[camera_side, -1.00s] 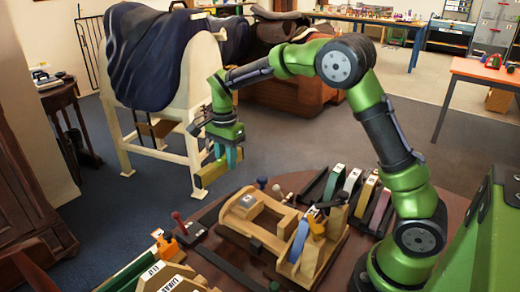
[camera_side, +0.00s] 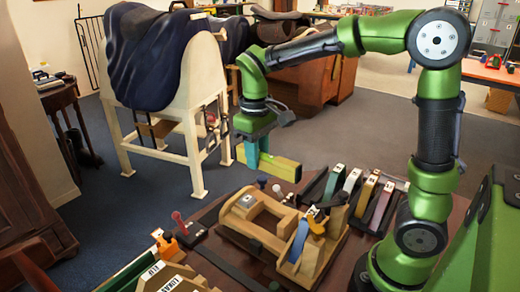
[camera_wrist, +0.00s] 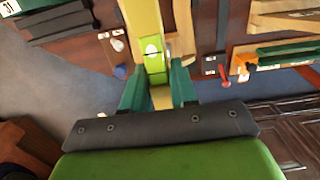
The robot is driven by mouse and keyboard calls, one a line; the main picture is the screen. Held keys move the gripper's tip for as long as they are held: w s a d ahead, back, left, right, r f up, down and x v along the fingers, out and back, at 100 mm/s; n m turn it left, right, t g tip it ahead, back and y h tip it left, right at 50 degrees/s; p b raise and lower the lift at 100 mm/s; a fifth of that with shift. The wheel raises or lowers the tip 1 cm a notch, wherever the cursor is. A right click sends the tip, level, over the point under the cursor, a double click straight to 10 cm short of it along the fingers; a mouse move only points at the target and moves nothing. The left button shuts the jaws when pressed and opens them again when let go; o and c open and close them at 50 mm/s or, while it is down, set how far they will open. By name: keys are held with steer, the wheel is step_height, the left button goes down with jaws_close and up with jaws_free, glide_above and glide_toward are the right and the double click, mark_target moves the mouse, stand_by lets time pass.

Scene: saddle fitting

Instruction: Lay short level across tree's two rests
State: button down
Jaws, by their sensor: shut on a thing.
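My gripper (camera_side: 254,158) is shut on the short level (camera_side: 281,166), a yellow bar held above the table's back edge. The level points to the right and slightly toward the camera, clear of the tree. In the wrist view, the level (camera_wrist: 141,18) runs away from between my teal fingers (camera_wrist: 159,90), with a greenish vial part near its middle.
Dark slots with coloured, tagged pieces (camera_side: 352,190) stand right of the tree. A red-handled tool (camera_side: 180,222) and an orange clamp (camera_side: 164,245) are at the left. Labelled trays lie at the front left. A saddle on a white stand (camera_side: 160,60) is behind.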

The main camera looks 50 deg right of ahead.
step_height(320, 180, down, 7)
steer(key=shift+f, duration=0.15)
stand_by(0.4)
steer(key=shift+s+f, duration=0.15)
steer(key=shift+f, duration=1.75)
stand_by(2.4)
steer(key=c, duration=0.8)
jaws_free()
steer(key=shift+o, duration=0.4)
steer(key=o, duration=0.3)
steer(key=shift+r, duration=2.5)
